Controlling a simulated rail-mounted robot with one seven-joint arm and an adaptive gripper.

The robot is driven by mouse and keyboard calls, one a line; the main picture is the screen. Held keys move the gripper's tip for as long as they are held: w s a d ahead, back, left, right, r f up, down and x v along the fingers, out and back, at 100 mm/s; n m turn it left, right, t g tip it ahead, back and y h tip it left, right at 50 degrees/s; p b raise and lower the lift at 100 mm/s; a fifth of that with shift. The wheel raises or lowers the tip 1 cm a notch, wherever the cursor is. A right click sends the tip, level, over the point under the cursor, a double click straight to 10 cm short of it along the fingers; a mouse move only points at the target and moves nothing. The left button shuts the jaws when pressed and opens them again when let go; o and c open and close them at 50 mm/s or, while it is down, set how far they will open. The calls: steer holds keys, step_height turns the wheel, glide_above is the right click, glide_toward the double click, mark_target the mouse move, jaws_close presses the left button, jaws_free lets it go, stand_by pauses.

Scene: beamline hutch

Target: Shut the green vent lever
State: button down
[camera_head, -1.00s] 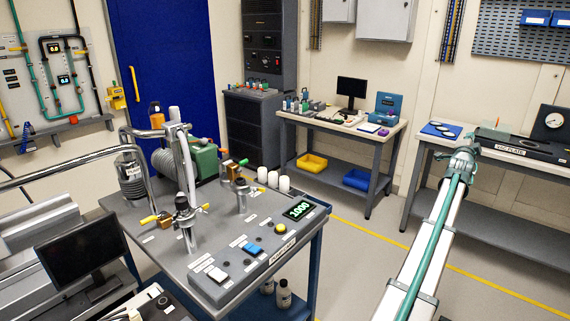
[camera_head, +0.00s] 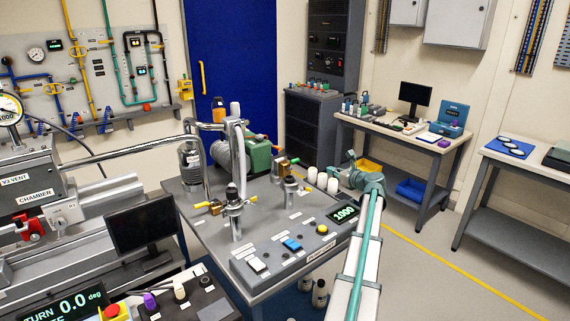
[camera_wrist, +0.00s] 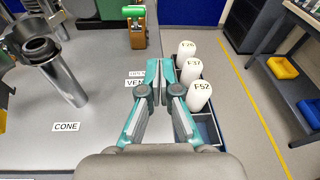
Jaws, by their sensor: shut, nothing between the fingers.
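The vent lever is a small green handle (camera_head: 294,161) on a copper-brown valve on the grey bench top in the head view. In the wrist view a green piece (camera_wrist: 135,12) sits above a brown body at the top, beyond my fingers. The lever's exact angle is hard to tell. My gripper (camera_wrist: 160,72) is shut and empty, above the bench's right edge. It hides part of a label reading "VEN". In the head view my gripper (camera_head: 351,160) is to the right of the valve and apart from it.
White capped cylinders (camera_wrist: 200,95) stand in a rack close to the right of my fingers. A steel tube (camera_wrist: 63,78) labelled CONE stands at the left. A green pump (camera_head: 258,157) and the yellow-handled valve post (camera_head: 232,205) stand on the bench.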

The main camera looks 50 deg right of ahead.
mark_target(296, 160)
steer(key=a, duration=0.1)
steer(key=w+a+y, duration=0.1)
steer(key=w+a, duration=0.1)
steer(key=shift+w+r+t+y, duration=0.2)
steer(key=shift+r+t+y, duration=0.1)
steer(key=shift+t, duration=0.1)
steer(key=p+x, duration=0.3)
steer(key=x, duration=1.1)
steer(key=shift+p, duration=0.3)
steer(key=shift+w+r, duration=0.1)
steer(key=shift+w+r+p, duration=0.15)
steer(key=shift+p, duration=0.3)
steer(key=shift+g, duration=0.3)
